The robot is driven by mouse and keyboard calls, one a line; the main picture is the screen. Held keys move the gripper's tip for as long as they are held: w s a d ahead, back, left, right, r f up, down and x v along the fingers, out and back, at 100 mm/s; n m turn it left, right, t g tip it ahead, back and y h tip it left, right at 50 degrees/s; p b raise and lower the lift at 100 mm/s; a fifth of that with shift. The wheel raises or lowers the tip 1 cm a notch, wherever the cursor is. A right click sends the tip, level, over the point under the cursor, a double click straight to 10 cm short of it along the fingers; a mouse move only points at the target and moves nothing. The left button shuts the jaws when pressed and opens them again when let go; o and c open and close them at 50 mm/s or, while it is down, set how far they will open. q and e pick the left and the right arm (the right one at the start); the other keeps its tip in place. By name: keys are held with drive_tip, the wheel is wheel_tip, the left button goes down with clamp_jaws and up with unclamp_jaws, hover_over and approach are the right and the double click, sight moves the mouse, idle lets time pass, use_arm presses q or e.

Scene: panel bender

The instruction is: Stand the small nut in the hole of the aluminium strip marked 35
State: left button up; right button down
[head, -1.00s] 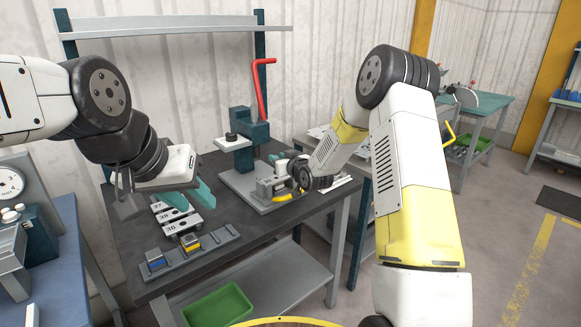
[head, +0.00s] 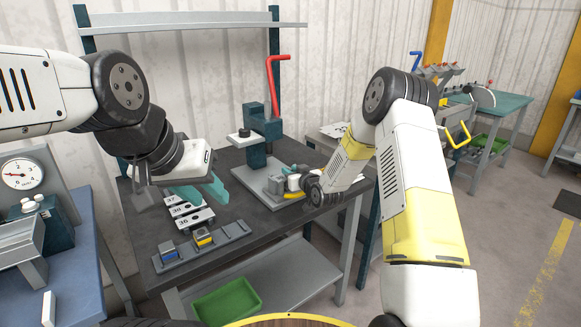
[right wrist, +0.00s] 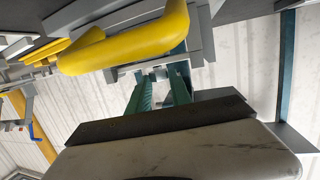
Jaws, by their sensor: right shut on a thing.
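Several pale strips with dark holes lie side by side on the dark bench below my left gripper. One label reads 37; the middle strip (head: 190,213) has a label that could be 35 or 38, too small to tell. My left gripper (head: 200,193) is open, its teal fingers apart just above the strips and partly covering them. My right gripper (head: 291,178) is at the fixture with the yellow handle. In the right wrist view its teal fingers (right wrist: 159,82) are shut on a small grey thing, too small to identify. I cannot make out the small nut for certain.
The fixture's yellow handle (right wrist: 125,40) is close to my right fingers. A press with a red lever (head: 271,90) stands behind. A grey holder (head: 200,243) with blue and yellow blocks lies in front of the strips. A green bin (head: 227,300) sits on the lower shelf.

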drive_tip(key=shift+f, duration=0.2)
idle(0.7)
drive_tip(key=c, duration=1.1)
unclamp_jaws()
drive_tip(key=v, duration=0.7)
drive_tip(key=shift+s+d, duration=0.2)
drive_tip(key=shift+s, duration=0.2)
drive_tip(key=s+d+r+m+g+h, duration=0.1)
drive_tip(key=s+d+r+g+h, duration=0.1)
drive_tip(key=s+d+r, duration=0.4)
drive_tip(key=s+d+r+m+g+h, duration=0.1)
drive_tip(key=s+r+h, duration=0.1)
drive_tip(key=s+r, duration=0.5)
drive_tip(key=s+d+r+m+g, duration=0.1)
drive_tip(key=s+r+g, duration=0.1)
drive_tip(key=s, duration=1)
drive_tip(key=s+d+r+m+g, duration=0.1)
drive_tip(key=s+r, duration=0.4)
drive_tip(key=s, duration=0.8)
drive_tip(key=shift+s+d+g, duration=0.2)
drive_tip(key=shift+d+g, duration=0.35)
drive_tip(key=shift+g, duration=0.45)
